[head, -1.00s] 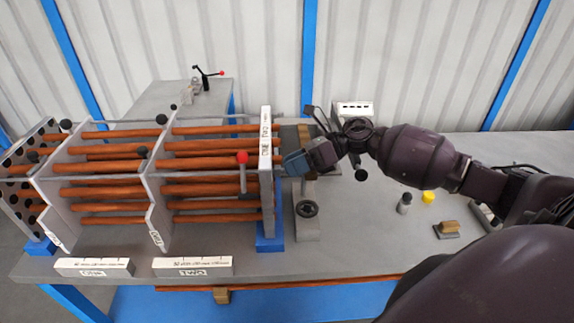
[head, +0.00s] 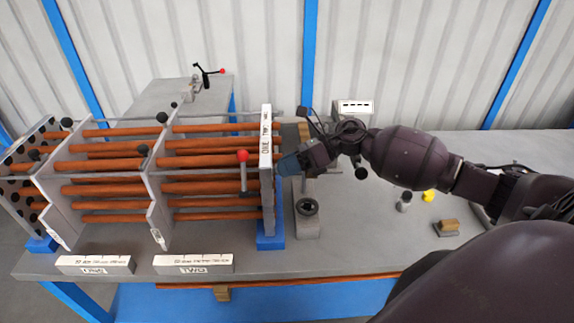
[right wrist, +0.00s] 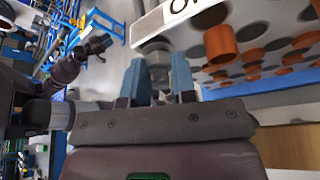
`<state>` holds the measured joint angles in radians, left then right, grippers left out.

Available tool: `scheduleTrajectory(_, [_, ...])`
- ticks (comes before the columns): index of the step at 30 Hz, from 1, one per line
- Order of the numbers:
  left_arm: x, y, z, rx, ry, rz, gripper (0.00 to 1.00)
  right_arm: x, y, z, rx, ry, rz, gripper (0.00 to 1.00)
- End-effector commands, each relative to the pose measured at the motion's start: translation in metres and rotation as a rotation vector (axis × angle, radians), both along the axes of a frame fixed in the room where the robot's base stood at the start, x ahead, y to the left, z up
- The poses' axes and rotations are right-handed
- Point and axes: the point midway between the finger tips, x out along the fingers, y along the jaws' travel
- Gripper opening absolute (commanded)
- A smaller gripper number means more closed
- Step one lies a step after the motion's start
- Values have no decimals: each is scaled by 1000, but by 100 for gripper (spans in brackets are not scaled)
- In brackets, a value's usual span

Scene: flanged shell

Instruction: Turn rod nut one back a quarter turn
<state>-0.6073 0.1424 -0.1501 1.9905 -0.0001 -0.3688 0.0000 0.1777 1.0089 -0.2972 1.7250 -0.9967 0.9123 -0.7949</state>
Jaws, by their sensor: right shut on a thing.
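My right gripper (head: 282,166) reaches in from the right to the outer face of the labelled end plate (head: 265,150). In the right wrist view its two blue fingers (right wrist: 160,82) are shut on a small grey nut (right wrist: 157,58) at the plate. The nut sits just below a white label whose visible letter looks like an O. The nut is mostly hidden by the fingers, and I cannot read its turn angle. In the head view the gripper and plate hide it. My left gripper is not in the head view.
Copper tubes (head: 210,188) run through the plates; one tube end (right wrist: 221,44) projects close beside the fingers. A red-knobbed lever (head: 243,170) stands by the end plate. A grey fixture (head: 307,208), a yellow cap (head: 429,196) and a wooden-topped block (head: 447,228) are on the bench.

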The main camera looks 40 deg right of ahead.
Motion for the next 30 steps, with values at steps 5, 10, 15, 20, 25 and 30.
scheduleTrajectory(5, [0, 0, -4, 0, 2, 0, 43, 0, 0, -1, -19, -30, 0, 2])
scheduleTrajectory(10, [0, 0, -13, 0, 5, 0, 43, -1, 0, -2, -65, -105, 1, 2])
scheduleTrajectory(15, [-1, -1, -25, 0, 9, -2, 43, -2, 1, -3, -136, -220, 0, 2])
scheduleTrajectory(20, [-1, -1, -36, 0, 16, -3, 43, -3, 2, -3, -216, -349, 1, 2])
scheduleTrajectory(25, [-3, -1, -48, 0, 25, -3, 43, -4, 3, -3, -297, -483, 1, 2])
scheduleTrajectory(30, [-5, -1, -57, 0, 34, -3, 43, -5, 3, -2, -369, -602, 0, 2])
